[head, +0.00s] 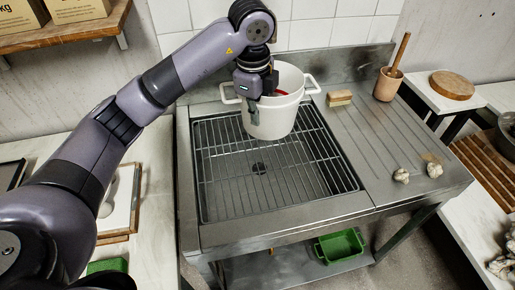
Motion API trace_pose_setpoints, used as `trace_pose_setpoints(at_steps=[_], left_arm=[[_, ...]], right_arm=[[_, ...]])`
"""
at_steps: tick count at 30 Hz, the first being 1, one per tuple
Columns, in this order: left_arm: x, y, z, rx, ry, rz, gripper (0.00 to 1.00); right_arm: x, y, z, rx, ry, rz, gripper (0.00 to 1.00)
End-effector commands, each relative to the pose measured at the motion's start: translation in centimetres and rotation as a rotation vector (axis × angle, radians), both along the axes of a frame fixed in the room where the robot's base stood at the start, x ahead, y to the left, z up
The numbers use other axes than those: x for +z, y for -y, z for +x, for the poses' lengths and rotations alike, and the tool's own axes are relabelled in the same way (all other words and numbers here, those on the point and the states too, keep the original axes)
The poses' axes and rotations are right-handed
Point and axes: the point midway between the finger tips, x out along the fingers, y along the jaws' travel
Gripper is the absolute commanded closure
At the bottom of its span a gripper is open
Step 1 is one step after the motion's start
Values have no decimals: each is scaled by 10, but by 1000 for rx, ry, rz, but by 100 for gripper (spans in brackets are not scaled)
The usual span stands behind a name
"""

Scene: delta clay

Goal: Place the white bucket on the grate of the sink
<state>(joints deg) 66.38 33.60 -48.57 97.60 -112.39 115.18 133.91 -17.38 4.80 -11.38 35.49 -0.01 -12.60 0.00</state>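The white bucket (283,116) is upright over the back part of the sink's grate (240,180), with a handle on each side. Something red shows inside it. I cannot tell whether its base touches the grate or hangs just above it. My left gripper (254,105) comes down at the bucket's front-left rim. One finger lies against the outer wall; the other is hidden, and the gripper looks shut on the rim. The front of the grate is bare, with a dark drain under it. My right gripper is not in view.
To the right, the steel drainboard (385,150) holds a brush (339,98), a wooden mortar with pestle (387,86) and pale lumps (401,175). A tiled wall stands behind. A green crate (340,247) sits on the shelf below. A wooden shelf (60,33) is at upper left.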

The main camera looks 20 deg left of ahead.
Motion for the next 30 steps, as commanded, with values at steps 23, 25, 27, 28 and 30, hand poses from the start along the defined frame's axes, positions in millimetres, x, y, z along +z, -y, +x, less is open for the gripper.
trace_pose_setpoints(at_steps=[23,25,27,28,30], left_arm=[[-115,0,0,-1,0,0,100],[-118,0,0,-2,2,0,100],[-117,0,0,-2,3,0,100],[-117,0,0,-2,2,0,100],[-118,0,0,-2,1,0,95]], right_arm=[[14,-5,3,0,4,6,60],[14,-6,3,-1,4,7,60],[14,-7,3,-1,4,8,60],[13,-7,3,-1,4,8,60],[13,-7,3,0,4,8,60]])
